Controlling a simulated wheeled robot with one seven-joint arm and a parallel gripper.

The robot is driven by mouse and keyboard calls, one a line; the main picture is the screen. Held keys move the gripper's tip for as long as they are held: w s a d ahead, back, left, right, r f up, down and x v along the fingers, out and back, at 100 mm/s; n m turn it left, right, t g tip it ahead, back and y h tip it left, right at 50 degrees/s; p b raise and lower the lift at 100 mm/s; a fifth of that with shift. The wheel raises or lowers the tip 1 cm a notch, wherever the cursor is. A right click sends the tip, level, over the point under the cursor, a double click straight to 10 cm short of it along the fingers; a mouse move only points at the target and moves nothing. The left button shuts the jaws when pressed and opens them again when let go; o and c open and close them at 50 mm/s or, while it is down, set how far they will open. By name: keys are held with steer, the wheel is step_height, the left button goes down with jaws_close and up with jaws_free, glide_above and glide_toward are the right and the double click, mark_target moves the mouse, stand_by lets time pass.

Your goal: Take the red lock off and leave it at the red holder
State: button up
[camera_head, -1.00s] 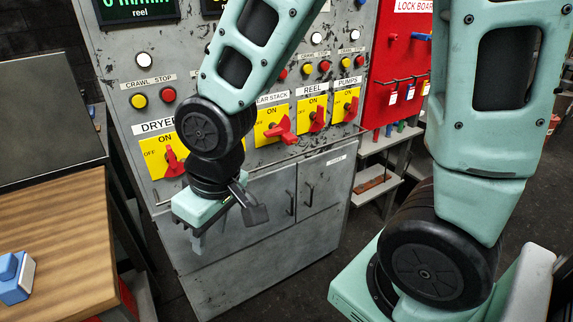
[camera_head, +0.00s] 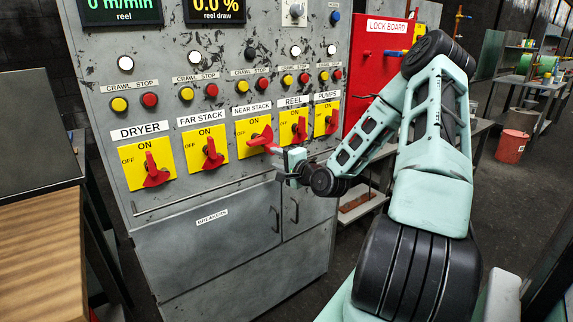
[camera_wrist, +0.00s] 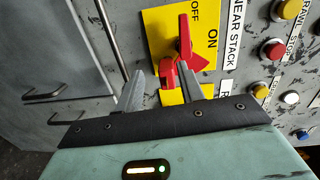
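The red lock (camera_wrist: 167,82) hangs at the red switch handle (camera_wrist: 187,43) on the yellow NEAR STACK plate. In the head view the red lock (camera_head: 273,149) juts to the lower right of that handle (camera_head: 262,137). My gripper (camera_head: 281,153) is at the panel just right of the lock. In the wrist view my gripper (camera_wrist: 158,85) has its fingers apart, one on either side of the lock. I see a gap on the left finger's side; contact on the right is unclear. The red holder cannot be made out; my arm covers part of the red LOCK BOARD (camera_head: 368,75).
The grey panel (camera_head: 205,105) carries other red switch handles, DRYER (camera_head: 154,172), FAR STACK (camera_head: 212,153), REEL (camera_head: 300,130) and PUMPS (camera_head: 331,122). A rail (camera_head: 200,195) runs below them. A wooden tabletop (camera_head: 40,255) is at the left.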

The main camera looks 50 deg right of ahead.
steer(key=shift+m+h, duration=0.7)
steer(key=shift+w+d+r+b, duration=0.1)
steer(key=shift+w+d, duration=0.55)
steer(key=shift+w, duration=0.25)
steer(key=shift+w+d+b, duration=0.15)
steer(key=shift+w+d, duration=0.55)
steer(key=shift+w, duration=0.25)
steer(key=shift+w+d+r+b, duration=0.1)
steer(key=shift+w+d, duration=0.55)
steer(key=shift+w, duration=0.25)
steer(key=shift+c, duration=0.4)
steer(key=shift+t, duration=0.3)
jaws_close()
